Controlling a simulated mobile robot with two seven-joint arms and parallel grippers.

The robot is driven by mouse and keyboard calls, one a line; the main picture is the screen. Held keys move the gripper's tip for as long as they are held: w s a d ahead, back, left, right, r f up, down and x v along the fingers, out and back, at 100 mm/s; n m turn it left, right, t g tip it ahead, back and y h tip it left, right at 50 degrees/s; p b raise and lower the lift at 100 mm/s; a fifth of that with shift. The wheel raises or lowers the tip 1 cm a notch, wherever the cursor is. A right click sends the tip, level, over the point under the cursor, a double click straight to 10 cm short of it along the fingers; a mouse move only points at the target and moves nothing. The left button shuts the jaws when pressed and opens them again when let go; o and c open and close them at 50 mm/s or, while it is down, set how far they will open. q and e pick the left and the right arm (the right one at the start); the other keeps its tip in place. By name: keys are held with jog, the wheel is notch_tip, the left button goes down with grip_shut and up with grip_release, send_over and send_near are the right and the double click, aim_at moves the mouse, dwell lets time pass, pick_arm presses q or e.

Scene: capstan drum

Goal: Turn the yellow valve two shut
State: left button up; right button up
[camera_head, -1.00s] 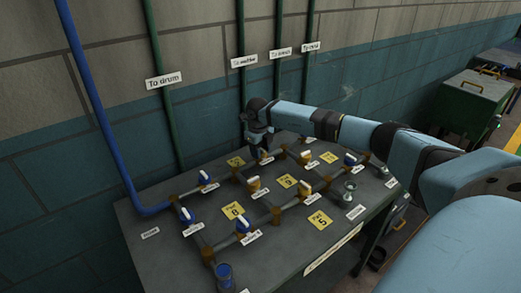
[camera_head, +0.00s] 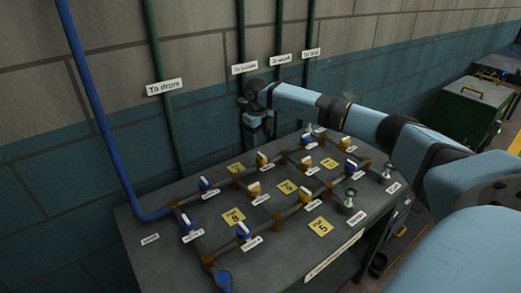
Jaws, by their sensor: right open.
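Several small valves with blue or yellow bodies and white handles sit on pipes on the grey bench (camera_head: 150,260). One yellow valve (camera_head: 262,158) is at the back, another yellow valve (camera_head: 254,189) is nearer the middle, and more yellow ones stand to the right. Their labels are too small to read, so I cannot tell which is valve two. My right gripper (camera_head: 252,138) points down, open and empty, above and behind the back yellow valve, apart from it. Its fingers are small and dark against the wall. My left gripper is not in view.
Blue valves (camera_head: 243,230) stand among the yellow ones. A blue upright pipe (camera_head: 86,90) and green pipes (camera_head: 163,110) run up the wall behind the bench. Yellow plates (camera_head: 234,217) lie between the pipes. A green box (camera_head: 470,108) stands at far right.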

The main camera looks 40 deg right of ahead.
jog(key=shift+a+r, duration=0.15)
jog(key=shift+r, duration=2.5)
